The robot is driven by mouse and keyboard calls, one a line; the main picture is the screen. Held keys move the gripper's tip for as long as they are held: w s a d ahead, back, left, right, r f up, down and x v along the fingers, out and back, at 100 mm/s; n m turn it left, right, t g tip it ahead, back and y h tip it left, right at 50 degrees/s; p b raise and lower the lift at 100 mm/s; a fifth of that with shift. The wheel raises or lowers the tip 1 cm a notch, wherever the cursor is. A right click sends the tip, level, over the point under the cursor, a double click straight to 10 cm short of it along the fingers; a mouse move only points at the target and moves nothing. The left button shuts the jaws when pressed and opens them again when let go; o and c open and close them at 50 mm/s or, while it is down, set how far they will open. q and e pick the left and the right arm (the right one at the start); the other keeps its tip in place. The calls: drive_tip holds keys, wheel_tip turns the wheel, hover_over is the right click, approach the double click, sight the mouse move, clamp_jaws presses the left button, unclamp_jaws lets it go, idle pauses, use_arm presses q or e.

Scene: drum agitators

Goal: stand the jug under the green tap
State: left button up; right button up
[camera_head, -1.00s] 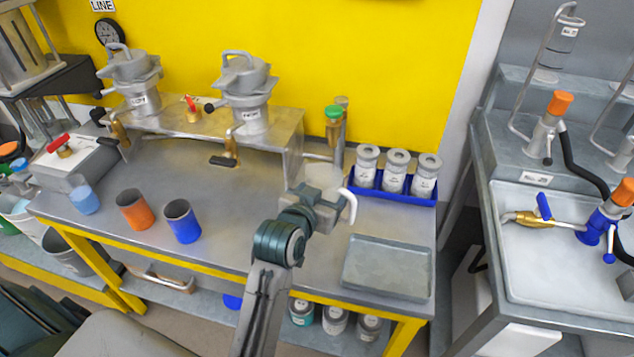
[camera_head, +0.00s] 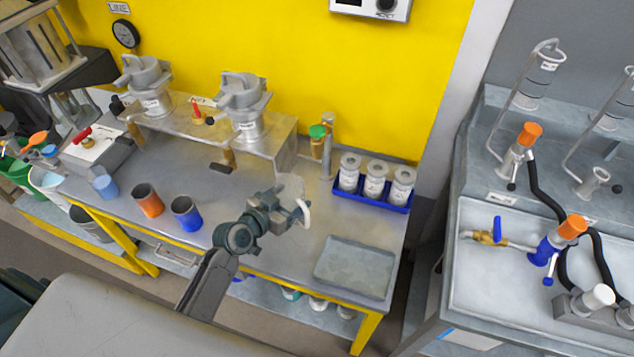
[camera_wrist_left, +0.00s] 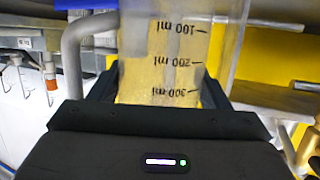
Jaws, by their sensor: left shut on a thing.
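The jug (camera_head: 292,186) is a clear vessel with a pale curved handle; in the left wrist view the jug (camera_wrist_left: 165,60) fills the upper middle and its millilitre marks read upside down. My left gripper (camera_head: 288,207) is shut on it, over the bench. The gripper hides much of the jug in the head view, so I cannot tell whether its base touches the bench. The green tap (camera_head: 318,132) has a green top and a brass body on a post at the bench's back. The jug is in front of and left of it, not beneath it. My right gripper is not in view.
A blue rack (camera_head: 372,193) with three labelled bottles stands right of the tap. A grey tray (camera_head: 352,267) lies at the bench's front right. Orange (camera_head: 149,201) and blue (camera_head: 186,214) cups stand to the left. A steel stand (camera_head: 285,150) carries two lidded vessels behind.

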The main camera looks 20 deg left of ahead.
use_arm(q)
drive_tip(key=shift+a+f+b+x, duration=0.15)
drive_tip(key=shift+b+x, duration=0.45)
drive_tip(key=shift+x, duration=1.6)
drive_tip(key=shift+f+b+x, duration=0.2)
drive_tip(key=shift+b+x, duration=0.35)
drive_tip(key=shift+x, duration=1.65)
drive_tip(key=shift+a+f+b+x, duration=0.15)
drive_tip(key=shift+b+x, duration=0.45)
drive_tip(key=shift+x, duration=1.6)
drive_tip(key=shift+s+f, duration=0.1)
drive_tip(key=shift+f, duration=0.05)
drive_tip(key=o, duration=1.1)
drive_tip(key=shift+r, duration=0.3)
drive_tip(key=b+v, duration=0.2)
drive_tip(key=v, duration=1)
drive_tip(key=shift+f, duration=0.1)
